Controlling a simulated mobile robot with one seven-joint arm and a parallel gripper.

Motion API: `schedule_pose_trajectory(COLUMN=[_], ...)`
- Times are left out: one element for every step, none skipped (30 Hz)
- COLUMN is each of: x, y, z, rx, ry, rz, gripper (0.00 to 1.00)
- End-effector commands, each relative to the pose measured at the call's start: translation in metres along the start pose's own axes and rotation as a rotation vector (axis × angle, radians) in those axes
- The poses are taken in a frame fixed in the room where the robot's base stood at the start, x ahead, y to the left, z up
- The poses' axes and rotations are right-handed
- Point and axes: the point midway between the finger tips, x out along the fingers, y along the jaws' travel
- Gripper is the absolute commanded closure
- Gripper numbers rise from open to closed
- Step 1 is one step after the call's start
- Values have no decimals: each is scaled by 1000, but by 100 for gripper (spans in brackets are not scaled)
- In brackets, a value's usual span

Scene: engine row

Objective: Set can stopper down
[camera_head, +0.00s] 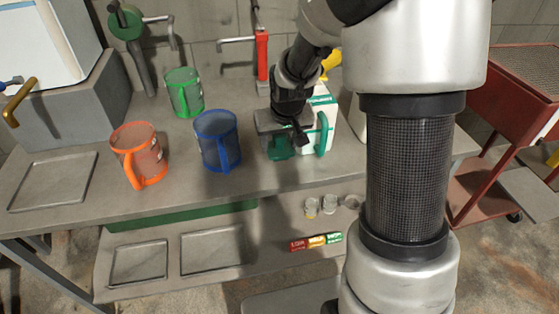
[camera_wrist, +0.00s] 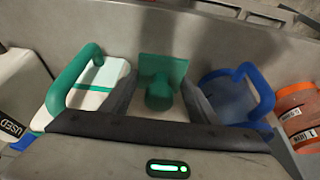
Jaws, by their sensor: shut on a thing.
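My gripper (camera_head: 297,128) is over the back right part of the bench. In the wrist view its two dark fingers (camera_wrist: 160,105) are shut on a green can stopper (camera_wrist: 162,72), with a square plate and a rounded knob. In the head view a green part that looks like the stopper (camera_head: 281,149) shows below my gripper. The white can (camera_head: 324,106) with a green handle stands close beside my gripper and also shows at the left of the wrist view (camera_wrist: 98,92). I cannot tell whether the stopper touches the bench.
A blue jug (camera_head: 218,142), an orange jug (camera_head: 139,155) and a green jug (camera_head: 184,92) stand left of my gripper. A flat tray (camera_head: 52,182) lies at the bench's left. Small cups (camera_head: 311,208) and labelled blocks (camera_head: 316,241) sit on the lower shelf.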

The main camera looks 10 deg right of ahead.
Motion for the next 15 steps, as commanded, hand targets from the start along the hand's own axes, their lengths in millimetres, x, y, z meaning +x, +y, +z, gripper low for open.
schedule_pose_trajectory(x=[6, 8, 10, 12, 14, 17, 21, 25, 31, 35, 39, 43, 44, 45, 45], y=[0, 0, 0, 0, 0, 0, 0, 0, 0, 0, 0, 0, 0, 0, 0], z=[2, 3, 4, 4, 6, 7, 9, 11, 13, 15, 17, 18, 19, 19, 18], rx=[0, 0, 0, 0, 0, 0, 0, 0, 0, 0, 0, 0, 0, 0, 0], ry=[0, 1, 1, 0, 0, -1, -1, -1, -3, -2, -2, -2, 0, 1, 2], rz=[0, 0, 0, 0, 0, 0, 0, 0, 0, 0, 0, 0, 0, 0, 0], gripper=[69, 69, 69, 69, 69, 69, 69, 69, 69, 69, 69, 69, 69, 69, 69])
